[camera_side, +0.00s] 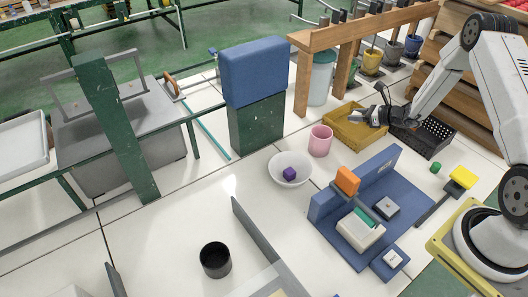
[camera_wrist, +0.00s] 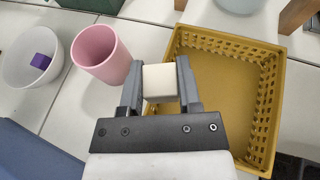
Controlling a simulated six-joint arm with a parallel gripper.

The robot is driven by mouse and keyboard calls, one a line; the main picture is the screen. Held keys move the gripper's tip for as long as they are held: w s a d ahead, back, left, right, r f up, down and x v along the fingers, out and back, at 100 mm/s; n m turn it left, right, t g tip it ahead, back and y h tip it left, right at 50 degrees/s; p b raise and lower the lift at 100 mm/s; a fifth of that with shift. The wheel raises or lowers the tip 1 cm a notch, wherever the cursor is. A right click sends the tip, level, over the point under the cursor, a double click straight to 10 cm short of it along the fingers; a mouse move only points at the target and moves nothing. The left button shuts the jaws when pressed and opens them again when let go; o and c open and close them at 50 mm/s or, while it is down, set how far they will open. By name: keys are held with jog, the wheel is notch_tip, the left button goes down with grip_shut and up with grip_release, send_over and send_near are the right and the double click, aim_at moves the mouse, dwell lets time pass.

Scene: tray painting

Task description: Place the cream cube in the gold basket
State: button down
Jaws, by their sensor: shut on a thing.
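The cream cube (camera_wrist: 160,82) is held between the two fingers of my gripper (camera_wrist: 160,85) in the wrist view. The gold basket (camera_wrist: 271,105) lies beneath and to the right of the cube there. The cube shows over the basket's left edge, and its height above it is hard to tell. In the side view my gripper (camera_side: 360,117) is over the gold basket (camera_side: 345,138). The cube is too small to make out clearly in that view.
A pink cup (camera_side: 320,141) stands left of the basket, beside a white bowl (camera_side: 283,178) holding a purple cube (camera_side: 290,173). A black crate (camera_side: 438,136) is right of the basket. A wooden rack (camera_side: 304,80) with pots stands behind. A blue stand (camera_side: 345,230) is in front.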

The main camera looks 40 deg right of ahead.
jog(key=shift+w+f, duration=0.25)
jog(key=shift+f, duration=0.2)
jog(key=shift+d+f, duration=0.1)
jog(key=shift+f, duration=1.25)
jog(key=shift+f, duration=0.6)
jog(key=shift+c, duration=1.5)
grip_release()
jog(key=shift+r, duration=0.2)
jog(key=shift+r, duration=0.5)
jog(key=v, duration=1.2)
